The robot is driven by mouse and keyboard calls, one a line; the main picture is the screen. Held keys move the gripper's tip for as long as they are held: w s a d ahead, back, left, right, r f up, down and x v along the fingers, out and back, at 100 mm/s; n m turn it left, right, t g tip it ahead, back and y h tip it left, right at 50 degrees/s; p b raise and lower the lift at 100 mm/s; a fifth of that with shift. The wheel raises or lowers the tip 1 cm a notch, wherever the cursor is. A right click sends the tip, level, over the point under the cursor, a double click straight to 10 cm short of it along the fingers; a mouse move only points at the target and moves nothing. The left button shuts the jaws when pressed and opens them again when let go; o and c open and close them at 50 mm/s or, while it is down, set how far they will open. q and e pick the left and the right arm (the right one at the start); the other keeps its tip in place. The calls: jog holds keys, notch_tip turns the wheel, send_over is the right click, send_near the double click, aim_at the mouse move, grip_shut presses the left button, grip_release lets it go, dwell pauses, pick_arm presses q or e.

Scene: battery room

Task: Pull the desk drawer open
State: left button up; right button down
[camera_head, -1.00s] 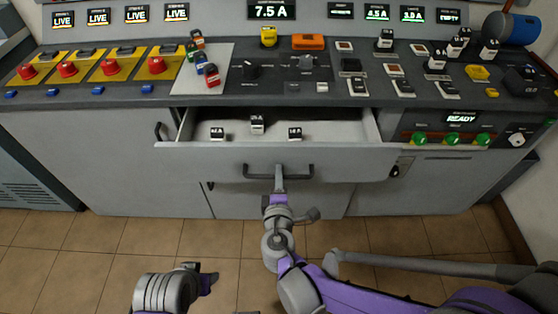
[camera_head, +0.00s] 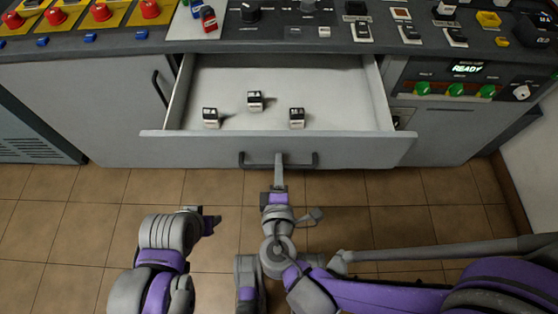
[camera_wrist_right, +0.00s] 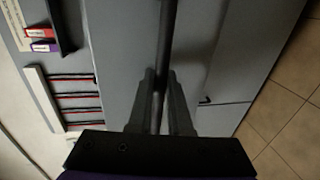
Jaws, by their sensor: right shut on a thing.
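The grey desk drawer (camera_head: 195,150) is pulled well out of the desk, and its pale inside shows from above in the head view. Its dark bar handle (camera_head: 305,166) is on the drawer front. My right gripper (camera_head: 279,160) is shut on the middle of the handle. In the right wrist view, the dark handle bar (camera_wrist_right: 167,40) runs between the two fingers (camera_wrist_right: 162,95). My left gripper (camera_head: 209,220) hangs over the floor, left of my right wrist and apart from the drawer; its jaw gap is unclear.
Three small labelled blocks, left (camera_head: 211,118), middle (camera_head: 255,101) and right (camera_head: 297,118), sit inside the drawer. The desk top (camera_head: 285,47) carries knobs, switches and red buttons. A cupboard handle (camera_head: 160,90) is left of the drawer. Tiled floor (camera_head: 70,220) is clear at left.

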jog(key=c, duration=1.1)
grip_release()
jog(key=p+v, duration=0.1)
jog(key=v, duration=0.9)
jog(key=shift+s, duration=0.4)
